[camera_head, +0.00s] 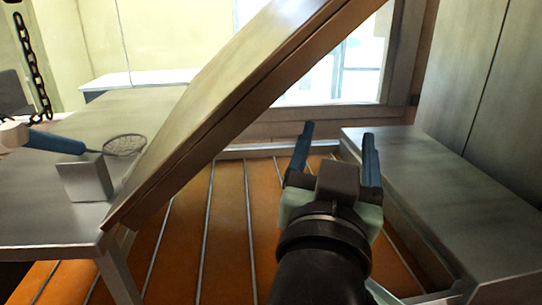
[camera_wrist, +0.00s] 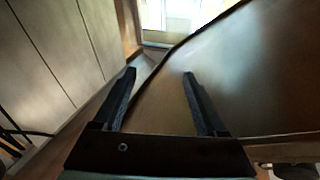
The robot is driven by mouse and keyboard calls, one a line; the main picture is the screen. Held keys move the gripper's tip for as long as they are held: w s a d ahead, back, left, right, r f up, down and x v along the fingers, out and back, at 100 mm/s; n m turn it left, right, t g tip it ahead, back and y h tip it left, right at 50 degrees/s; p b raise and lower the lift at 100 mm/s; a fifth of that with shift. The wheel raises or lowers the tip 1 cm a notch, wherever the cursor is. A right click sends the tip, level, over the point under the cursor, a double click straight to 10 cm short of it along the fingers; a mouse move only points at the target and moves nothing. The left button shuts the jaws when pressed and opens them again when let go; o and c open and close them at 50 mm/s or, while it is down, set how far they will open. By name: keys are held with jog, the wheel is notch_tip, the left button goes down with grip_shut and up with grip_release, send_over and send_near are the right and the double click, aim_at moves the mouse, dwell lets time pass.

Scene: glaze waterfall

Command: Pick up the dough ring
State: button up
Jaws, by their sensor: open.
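I cannot make out a dough ring in either view. My gripper (camera_head: 338,138) is open, with its two blue fingers apart and nothing between them. It is in the right half of the head view, in front of the orange slatted floor and beside a low metal bench. In the wrist view my gripper (camera_wrist: 159,74) also shows open and empty, with a broad brown-grey panel beyond and to the right of the fingers.
A slanted metal panel (camera_head: 215,105) crosses the head view left of my gripper. A metal table (camera_head: 45,205) at left holds a wire skimmer (camera_head: 124,146) and a small metal block (camera_head: 85,179). The low metal bench (camera_head: 440,185) stands at right. A chain (camera_head: 35,70) hangs at upper left.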

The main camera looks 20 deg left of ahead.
jog(key=s+a+f+g+p, duration=0.2)
jog(key=a+f+g, duration=0.25)
jog(key=f, duration=0.25)
jog(key=s+a+f+g+p, duration=0.1)
jog(key=a+f+g+p, duration=0.3)
jog(key=f, duration=0.4)
jog(key=s+a+f+n+g+h+p, duration=0.1)
jog(key=s+a+f+g+h+p, duration=0.2)
jog(key=s+f+g, duration=1)
jog(key=s+f+t, duration=0.1)
jog(key=f, duration=0.2)
jog(key=s+d+f+t+p, duration=0.1)
jog(key=s+f, duration=0.1)
jog(key=f, duration=0.1)
jog(key=s+f+t, duration=0.1)
jog(key=f, duration=0.2)
jog(key=shift+s+d+t, duration=0.15)
jog(key=shift+s+t, duration=0.1)
jog(key=shift+s, duration=0.1)
jog(key=shift+w+f+p, duration=0.25)
jog(key=shift+f+p, duration=0.3)
jog(key=shift+f, duration=1)
jog(key=shift+w+f+p, duration=0.2)
jog(key=shift+f+p, duration=0.3)
jog(key=shift+f, duration=1)
jog(key=shift+c, duration=0.2)
grip_shut()
